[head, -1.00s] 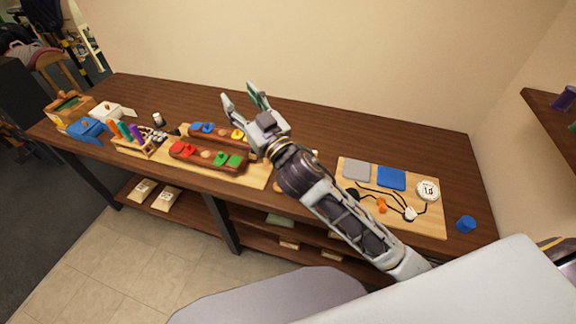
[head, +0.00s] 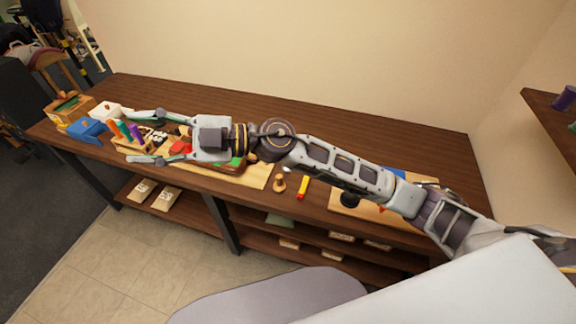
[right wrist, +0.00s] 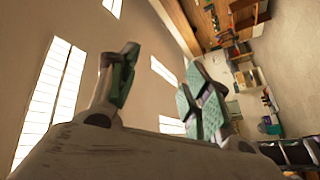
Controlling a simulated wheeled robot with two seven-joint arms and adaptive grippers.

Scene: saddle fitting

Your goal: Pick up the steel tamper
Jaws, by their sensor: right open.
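I cannot make out a steel tamper for certain. A small tan, knob-topped piece (head: 279,183) stands near the table's front edge, below my right forearm; its material is unclear. My right gripper (head: 145,138) is open, its fingers spread and pointing left above the left part of the table. It appears over the rack of coloured handles, left of the tan piece. In the right wrist view, both fingers (right wrist: 160,88) stand apart with nothing between them. That view shows the room and walls, not the tabletop. My left gripper is not in view.
A rack of coloured handles (head: 124,134), a blue box (head: 86,128) and a white box (head: 104,110) stand at the left. A yellow-and-red stick (head: 303,187) lies near the front. My arm partly hides both boards. The table's back strip is clear.

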